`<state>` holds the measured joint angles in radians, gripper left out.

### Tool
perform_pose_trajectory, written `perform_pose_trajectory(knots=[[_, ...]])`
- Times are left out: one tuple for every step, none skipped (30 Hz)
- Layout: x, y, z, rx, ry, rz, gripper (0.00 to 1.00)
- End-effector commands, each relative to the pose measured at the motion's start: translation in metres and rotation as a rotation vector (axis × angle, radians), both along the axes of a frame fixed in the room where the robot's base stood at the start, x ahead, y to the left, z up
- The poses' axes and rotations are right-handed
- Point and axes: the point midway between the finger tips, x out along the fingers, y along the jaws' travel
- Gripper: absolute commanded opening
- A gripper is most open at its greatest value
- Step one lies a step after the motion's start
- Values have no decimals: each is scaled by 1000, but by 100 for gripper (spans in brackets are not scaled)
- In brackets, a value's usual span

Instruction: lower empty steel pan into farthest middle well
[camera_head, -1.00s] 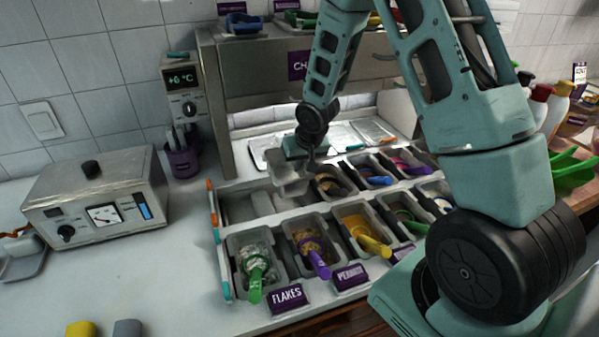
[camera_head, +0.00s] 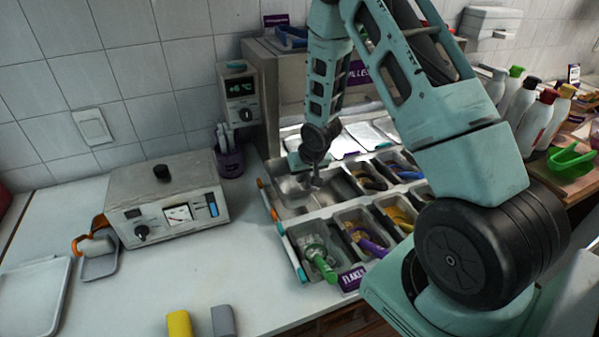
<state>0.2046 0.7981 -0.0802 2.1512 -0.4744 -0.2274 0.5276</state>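The empty steel pan (camera_head: 291,188) is at the left end of the back row of the topping rack, low in or just over the opening there. I cannot tell whether it rests on the rack. My gripper (camera_head: 316,182) points down at the pan's right side and appears shut on its rim. The fingertips are small and dark. Another empty grey well (camera_head: 338,183) lies just right of my gripper. My arm hides the right part of the rack.
Filled pans with a green scoop (camera_head: 320,262) and a purple scoop (camera_head: 368,241) stand in the front row. A purple label (camera_head: 352,278) is at the front edge. A steel control box (camera_head: 168,208) stands left of the rack. The counter (camera_head: 240,280) between is clear.

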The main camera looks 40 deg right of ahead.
Motion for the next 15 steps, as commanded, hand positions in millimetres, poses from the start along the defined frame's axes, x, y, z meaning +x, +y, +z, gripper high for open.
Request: perform_pose_trajectory(knots=[[0,-1,0,0,0,-1,0],[0,-1,0,-1,-1,-1,0],[0,-1,-1,-1,-1,-1,0],[0,-1,-2,0,0,-1,0],[0,-1,-4,0,0,-1,0],[0,-1,-5,0,0,-1,0],[0,-1,-7,0,0,-1,0],[0,-1,-8,0,0,-1,0],[0,-1,-11,0,0,-1,0],[0,-1,-13,0,0,-1,0],[0,-1,-15,0,0,-1,0],[0,-1,-18,0,0,-2,0],[0,-1,-20,0,0,-2,0],[0,-1,-23,0,1,-1,0],[0,-1,-26,0,1,-1,0]])
